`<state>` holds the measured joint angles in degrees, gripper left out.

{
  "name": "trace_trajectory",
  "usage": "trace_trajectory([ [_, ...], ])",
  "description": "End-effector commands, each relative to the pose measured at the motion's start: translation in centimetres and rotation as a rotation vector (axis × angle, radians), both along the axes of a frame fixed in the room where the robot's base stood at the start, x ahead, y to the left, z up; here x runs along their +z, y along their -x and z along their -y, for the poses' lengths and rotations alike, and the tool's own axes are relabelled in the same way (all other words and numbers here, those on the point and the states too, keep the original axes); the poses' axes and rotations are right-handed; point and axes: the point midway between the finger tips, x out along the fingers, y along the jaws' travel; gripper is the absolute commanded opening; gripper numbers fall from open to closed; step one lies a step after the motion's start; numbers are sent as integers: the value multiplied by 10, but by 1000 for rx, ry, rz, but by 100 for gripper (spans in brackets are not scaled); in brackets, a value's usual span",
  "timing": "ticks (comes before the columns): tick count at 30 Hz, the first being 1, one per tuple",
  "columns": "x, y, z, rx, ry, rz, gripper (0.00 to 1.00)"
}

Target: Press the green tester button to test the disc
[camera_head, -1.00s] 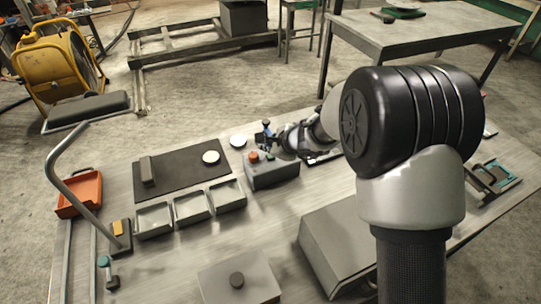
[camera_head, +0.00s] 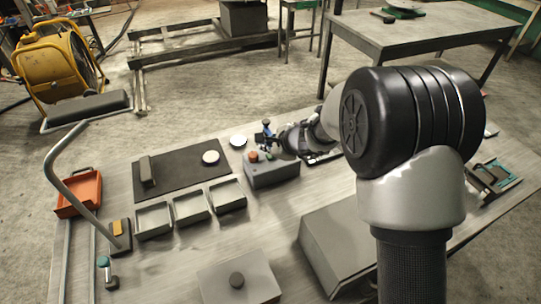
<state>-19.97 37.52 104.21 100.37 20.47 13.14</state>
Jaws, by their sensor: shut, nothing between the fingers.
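The tester is a grey box (camera_head: 274,174) near the middle of the table. An orange button (camera_head: 253,156) and a small green button (camera_head: 269,156) are on its top. My gripper (camera_head: 279,148) is shut and empty, close above the green button's side of the box. I cannot tell whether it touches the button. A pale disc (camera_head: 211,157) with a violet tint lies on the dark mat (camera_head: 180,172). A white disc (camera_head: 238,141) lies on the table between the mat and the tester.
Several grey trays (camera_head: 191,207) stand before the mat. An orange bin (camera_head: 79,194) and a bent grey post (camera_head: 62,178) are at the left. A large grey box (camera_head: 335,245) and a plate with a dark knob (camera_head: 237,280) are in front.

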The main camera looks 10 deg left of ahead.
Motion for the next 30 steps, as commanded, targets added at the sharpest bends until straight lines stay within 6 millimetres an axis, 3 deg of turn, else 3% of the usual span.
trace_trajectory([
  [30, -11, 0, 0, 0, 0, 0, 0],
])
